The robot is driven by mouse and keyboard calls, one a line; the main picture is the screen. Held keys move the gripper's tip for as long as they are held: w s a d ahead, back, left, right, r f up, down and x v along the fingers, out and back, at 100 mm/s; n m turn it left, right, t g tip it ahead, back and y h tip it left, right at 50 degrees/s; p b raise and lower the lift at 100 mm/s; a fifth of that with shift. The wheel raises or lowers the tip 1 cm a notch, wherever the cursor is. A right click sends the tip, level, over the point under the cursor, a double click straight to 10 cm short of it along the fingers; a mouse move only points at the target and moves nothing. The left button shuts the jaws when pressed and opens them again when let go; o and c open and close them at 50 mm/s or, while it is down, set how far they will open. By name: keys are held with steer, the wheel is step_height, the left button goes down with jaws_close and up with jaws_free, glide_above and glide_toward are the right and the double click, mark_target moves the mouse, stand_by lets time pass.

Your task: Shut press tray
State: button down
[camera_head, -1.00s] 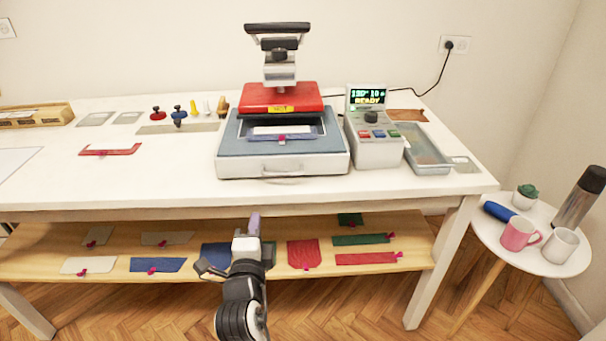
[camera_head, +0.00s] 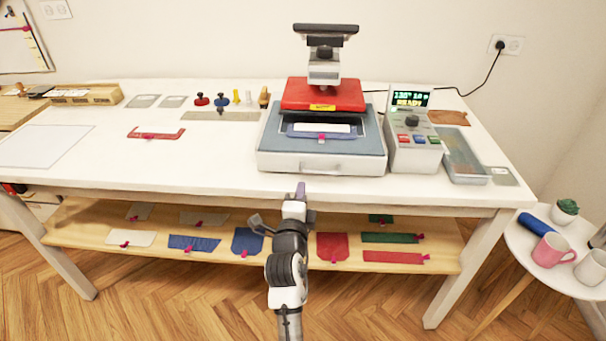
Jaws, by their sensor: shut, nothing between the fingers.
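The heat press stands on the white table, with a red upper plate (camera_head: 323,94) raised above its base. Its tray (camera_head: 281,148) is a blue-grey slab with a white front and a handle (camera_head: 309,168) on that front. A dark-framed piece with a white sheet (camera_head: 320,129) and a pink tab lies on the tray under the red plate. The tray appears pulled out toward the table's front. My gripper (camera_head: 300,190) is shut and empty, below and in front of the handle near the table's front edge, apart from the tray.
A control box (camera_head: 414,154) with a lit "READY" display stands right of the press, beside a grey bin (camera_head: 463,157). A red frame (camera_head: 156,134) lies left. The lower shelf (camera_head: 85,237) holds several cloth pieces.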

mark_target(304, 172)
steer(key=shift+w+d+r+p, duration=0.15)
steer(key=shift+w+p, duration=0.55)
steer(key=shift+w, duration=1.25)
steer(key=w+b, duration=0.1)
steer(key=w, duration=0.1)
steer(key=w+b, duration=0.1)
steer(key=w, duration=0.1)
steer(key=shift+f+b, duration=0.2)
steer(key=shift+b, duration=0.1)
steer(key=shift+r, duration=0.5)
steer(key=shift+f, duration=0.1)
